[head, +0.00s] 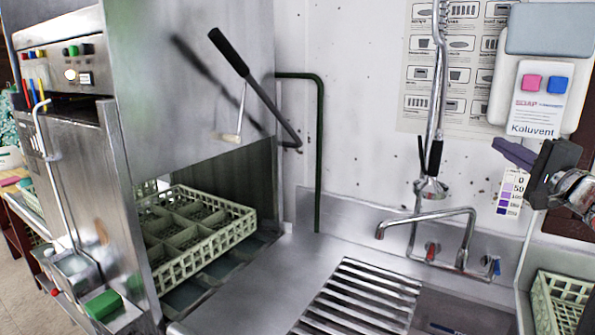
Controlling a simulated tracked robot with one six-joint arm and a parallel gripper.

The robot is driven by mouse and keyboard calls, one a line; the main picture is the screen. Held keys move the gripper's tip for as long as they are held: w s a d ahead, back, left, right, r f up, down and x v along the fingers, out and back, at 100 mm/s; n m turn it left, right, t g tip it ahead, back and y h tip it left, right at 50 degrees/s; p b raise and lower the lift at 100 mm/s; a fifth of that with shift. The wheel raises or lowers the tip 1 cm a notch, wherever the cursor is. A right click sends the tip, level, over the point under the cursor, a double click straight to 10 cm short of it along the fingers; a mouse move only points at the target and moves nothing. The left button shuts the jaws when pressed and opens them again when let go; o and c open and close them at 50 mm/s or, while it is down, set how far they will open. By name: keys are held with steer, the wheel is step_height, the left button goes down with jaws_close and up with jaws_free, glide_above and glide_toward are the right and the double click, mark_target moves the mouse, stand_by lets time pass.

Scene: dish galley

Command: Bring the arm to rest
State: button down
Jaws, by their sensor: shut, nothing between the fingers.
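My gripper (503,149) is at the right of the head view. Its dark fingers point left and are shut with nothing between them. It is raised in the air, in front of the wall below the Koluvent dispenser (535,115) in the picture, and above the sink taps. I cannot tell how far it is from the wall. Part of my arm runs off the right edge, so most of the arm is hidden.
A steel dishwasher (190,75) stands at the left, with a pale green rack (205,265) in its opening. A hanging spray hose (437,90), a tap (430,215) and a slatted sink grate (365,295) are below and left. Another green crate (562,300) sits lower right.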

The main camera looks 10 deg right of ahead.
steer(key=s+a+f+n+g+y, duration=0.1)
steer(key=s+a+f+n+g, duration=0.3)
steer(key=a+f, duration=0.7)
steer(key=s+a+f+n+g+y, duration=0.2)
steer(key=a+f+g, duration=0.4)
steer(key=a+f, duration=0.5)
steer(key=s+a+f+n+g+h, duration=0.2)
steer(key=s+a+f+n+g, duration=0.1)
steer(key=s+a+f+n, duration=0.25)
steer(key=s+a+f+n+g+h, duration=0.2)
steer(key=s+a+f, duration=0.3)
steer(key=s, duration=0.4)
steer(key=s+a+r+n, duration=0.2)
steer(key=s+a+n, duration=0.1)
steer(key=a, duration=0.5)
steer(key=shift+s+r+n+t+y, duration=0.2)
steer(key=shift+r+n+t+y, duration=0.1)
steer(key=shift+r+n+t, duration=0.1)
